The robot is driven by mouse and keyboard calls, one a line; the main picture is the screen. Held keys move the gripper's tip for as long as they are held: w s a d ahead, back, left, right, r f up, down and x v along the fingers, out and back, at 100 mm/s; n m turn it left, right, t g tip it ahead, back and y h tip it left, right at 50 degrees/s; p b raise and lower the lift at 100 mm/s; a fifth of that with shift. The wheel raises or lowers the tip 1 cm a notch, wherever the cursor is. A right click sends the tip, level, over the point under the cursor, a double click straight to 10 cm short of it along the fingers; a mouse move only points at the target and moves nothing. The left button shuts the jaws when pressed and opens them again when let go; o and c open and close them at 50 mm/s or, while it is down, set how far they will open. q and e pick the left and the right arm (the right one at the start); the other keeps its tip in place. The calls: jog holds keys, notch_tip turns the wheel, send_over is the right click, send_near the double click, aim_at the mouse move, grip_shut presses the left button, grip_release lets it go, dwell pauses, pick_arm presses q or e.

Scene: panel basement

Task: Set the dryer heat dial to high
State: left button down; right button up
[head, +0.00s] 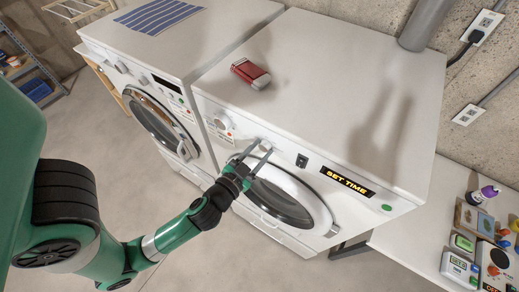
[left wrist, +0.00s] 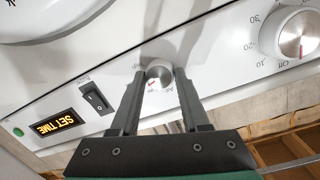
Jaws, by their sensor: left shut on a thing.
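The dryer (head: 335,100) is the white front-loading machine on the right in the head view. Its small silver heat dial (left wrist: 159,74) sits between my left gripper's fingers in the left wrist view. A red mark on the dial points toward the lower left there; the small lettering around it is hard to read. My left gripper (head: 259,151) reaches the dryer's control panel from the front and is shut on the dial, with one finger on each side. In the head view the fingers partly cover the dial. My right gripper is out of view.
A larger timer dial (left wrist: 298,34) with numbers is on the same panel, also visible in the head view (head: 221,121). A rocker switch (left wrist: 97,97) and a lit SET TIME display (left wrist: 56,126) are beside the heat dial. A red object (head: 251,73) lies on top.

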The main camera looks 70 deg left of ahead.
pick_arm(q)
jog(key=m, duration=0.5)
jog(key=shift+w+d+g+y+p, duration=0.1)
jog(key=shift+g+y+p, duration=0.2)
jog(key=shift+p, duration=0.1)
jog(key=m+p, duration=0.1)
jog(key=m, duration=0.4)
jog(key=shift+y, duration=0.4)
jog(key=shift+m, duration=0.4)
jog(key=shift+f, duration=0.1)
jog(key=shift+c, duration=1.9)
grip_release()
